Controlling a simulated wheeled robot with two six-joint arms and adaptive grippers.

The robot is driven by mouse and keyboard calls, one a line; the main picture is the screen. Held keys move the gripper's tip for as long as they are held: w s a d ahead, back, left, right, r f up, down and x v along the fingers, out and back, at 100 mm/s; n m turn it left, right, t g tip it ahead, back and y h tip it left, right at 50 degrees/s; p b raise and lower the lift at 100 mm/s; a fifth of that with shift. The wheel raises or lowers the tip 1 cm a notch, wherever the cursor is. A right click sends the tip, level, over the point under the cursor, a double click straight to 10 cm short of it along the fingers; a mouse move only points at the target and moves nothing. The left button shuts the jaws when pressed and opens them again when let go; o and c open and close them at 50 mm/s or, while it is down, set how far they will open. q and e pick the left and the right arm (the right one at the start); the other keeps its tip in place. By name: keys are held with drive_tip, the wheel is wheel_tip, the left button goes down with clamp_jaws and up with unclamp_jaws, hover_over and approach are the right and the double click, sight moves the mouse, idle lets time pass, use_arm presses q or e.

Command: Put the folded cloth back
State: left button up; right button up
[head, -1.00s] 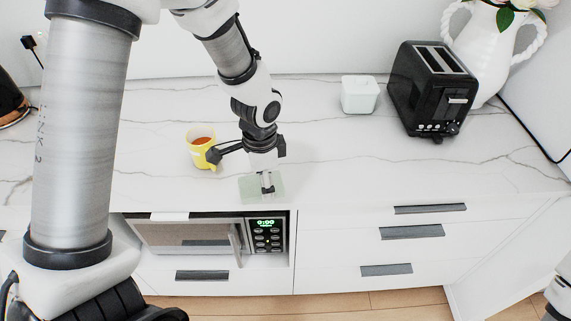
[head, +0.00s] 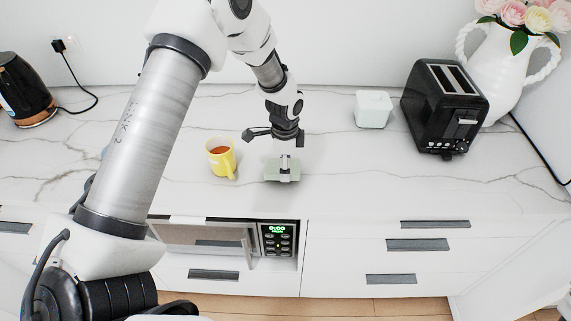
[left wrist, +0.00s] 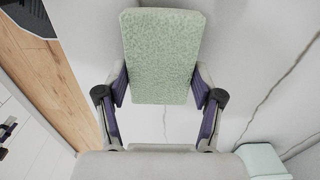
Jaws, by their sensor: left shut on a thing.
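The folded cloth (head: 274,175) is pale green and flat, over the white marble counter in the head view, right of the yellow mug. In the left wrist view the cloth (left wrist: 162,50) fills the top middle, between my finger pads. My left gripper (head: 285,160) is shut on the cloth from above; it also shows in the left wrist view (left wrist: 160,92). I cannot tell whether the cloth touches the counter.
The yellow mug (head: 222,160) with brown drink stands just left of my left gripper. A white box (head: 372,109), black toaster (head: 440,105) and flower vase (head: 500,75) stand to the right. A kettle (head: 24,92) stands far left. A microwave (head: 278,238) sits below the counter.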

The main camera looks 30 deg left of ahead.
use_arm(q)
drive_tip(key=shift+s+f, duration=0.1)
drive_tip(key=shift+f, duration=0.95)
drive_tip(key=o, duration=1.1)
use_arm(e)
drive_tip(key=shift+r, duration=0.35)
use_arm(q)
drive_tip(key=shift+r, duration=0.65)
wheel_tip(320, 180, up, 11)
drive_tip(key=b, duration=0.3)
drive_tip(key=shift+a, duration=0.1)
use_arm(e)
wheel_tip(320, 180, down, 3)
